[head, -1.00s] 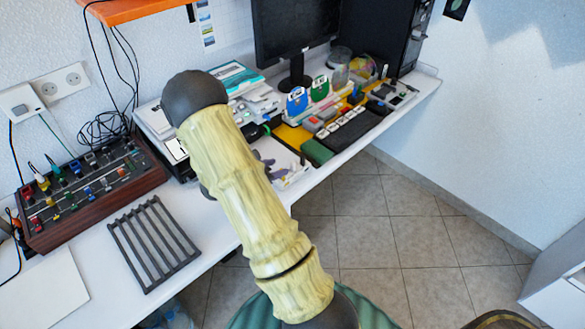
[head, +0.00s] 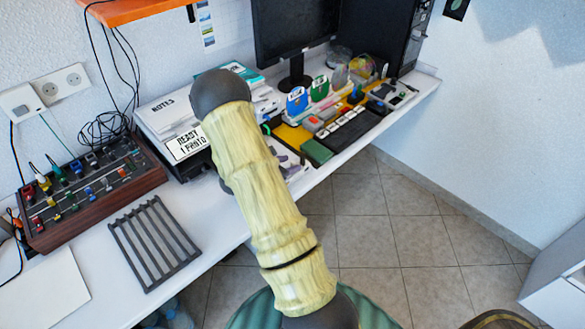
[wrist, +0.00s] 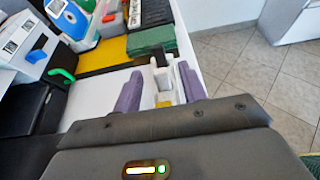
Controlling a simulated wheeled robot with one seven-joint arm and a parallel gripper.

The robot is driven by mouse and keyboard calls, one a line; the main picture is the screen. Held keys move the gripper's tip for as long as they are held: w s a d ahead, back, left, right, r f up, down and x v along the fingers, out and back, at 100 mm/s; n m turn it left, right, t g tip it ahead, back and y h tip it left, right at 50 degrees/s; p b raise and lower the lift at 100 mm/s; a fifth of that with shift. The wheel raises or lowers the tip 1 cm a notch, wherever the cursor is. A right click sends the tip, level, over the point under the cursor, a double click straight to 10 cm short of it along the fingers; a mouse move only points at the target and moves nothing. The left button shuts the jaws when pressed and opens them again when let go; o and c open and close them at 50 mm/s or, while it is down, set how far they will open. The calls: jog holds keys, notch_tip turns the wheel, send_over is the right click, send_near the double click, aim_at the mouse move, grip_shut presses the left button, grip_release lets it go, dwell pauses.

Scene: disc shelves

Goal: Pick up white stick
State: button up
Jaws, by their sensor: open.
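My gripper (wrist: 160,71) is open, with its two purple fingers reaching over the white desk in the wrist view. A small white stick-like piece (wrist: 164,83) shows between the fingers, with a dark block (wrist: 159,57) just beyond it. I cannot tell whether the fingers touch the white piece or how high they are above it. In the head view my arm covers much of this spot, and only part of the purple fingers (head: 287,160) shows at the desk's front edge. The white piece is not clear there.
A green block (head: 316,152) and a yellow mat (head: 293,135) lie just beyond. A monitor (head: 297,35) stands behind. A box marked NOTES (head: 168,108), a black rack (head: 155,243) and a switch panel (head: 85,190) are at the left.

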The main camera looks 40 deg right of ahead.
grip_shut()
notch_tip(320, 180, up, 10)
dwell(0.7)
dwell(0.4)
